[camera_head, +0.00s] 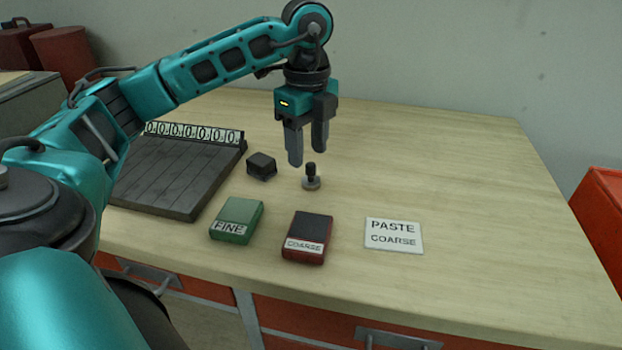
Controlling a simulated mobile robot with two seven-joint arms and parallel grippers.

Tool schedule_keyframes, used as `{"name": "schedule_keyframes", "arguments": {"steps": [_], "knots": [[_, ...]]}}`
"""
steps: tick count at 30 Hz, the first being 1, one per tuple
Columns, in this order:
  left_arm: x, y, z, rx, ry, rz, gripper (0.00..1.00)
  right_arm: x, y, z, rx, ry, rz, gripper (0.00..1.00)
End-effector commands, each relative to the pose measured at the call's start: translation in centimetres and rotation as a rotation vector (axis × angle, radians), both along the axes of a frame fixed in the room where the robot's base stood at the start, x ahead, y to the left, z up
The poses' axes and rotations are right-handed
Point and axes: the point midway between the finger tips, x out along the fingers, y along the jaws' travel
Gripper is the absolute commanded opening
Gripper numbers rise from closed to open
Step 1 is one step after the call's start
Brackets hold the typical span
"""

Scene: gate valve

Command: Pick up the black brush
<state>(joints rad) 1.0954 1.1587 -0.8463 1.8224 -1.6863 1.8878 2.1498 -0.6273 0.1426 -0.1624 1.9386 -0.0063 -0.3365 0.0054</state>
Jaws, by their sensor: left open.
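A small upright piece with a black knob and a round grey base, which looks like the black brush (311,178), stands on the wooden table. My left gripper (307,154) points down just above it, open, with nothing between its two grey fingers. From this angle I cannot tell the exact height of the fingertips over the knob. A small black block (261,166) sits on the table to the left of the brush. My right gripper does not show.
A green FINE block (237,220), a dark red COARSE block (308,237) and a white PASTE COARSE card (393,235) lie nearer the front edge. A dark slotted tray (175,175) with number tags stands left. The table's right side (480,190) is clear.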

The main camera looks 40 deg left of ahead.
Motion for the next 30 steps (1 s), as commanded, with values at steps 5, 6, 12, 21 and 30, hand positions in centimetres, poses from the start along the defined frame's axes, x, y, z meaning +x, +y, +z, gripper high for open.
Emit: {"name": "schedule_keyframes", "arguments": {"steps": [5, 6, 12, 21, 30], "knots": [[0.4, -0.1, -2.2, 0.000, 0.005, -0.001, 0.51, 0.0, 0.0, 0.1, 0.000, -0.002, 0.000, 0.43], [0.5, -0.2, -2.9, 0.000, 0.004, -0.001, 0.51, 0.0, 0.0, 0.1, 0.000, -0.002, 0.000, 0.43], [0.6, -0.2, -5.0, 0.000, 0.002, -0.001, 0.51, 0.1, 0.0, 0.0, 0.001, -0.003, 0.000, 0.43], [0.6, -0.2, -5.2, 0.000, 0.001, -0.001, 0.46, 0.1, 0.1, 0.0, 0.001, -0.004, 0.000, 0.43], [0.6, -0.2, -5.1, 0.000, 0.001, -0.001, 0.17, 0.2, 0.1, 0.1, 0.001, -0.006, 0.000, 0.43]]}}
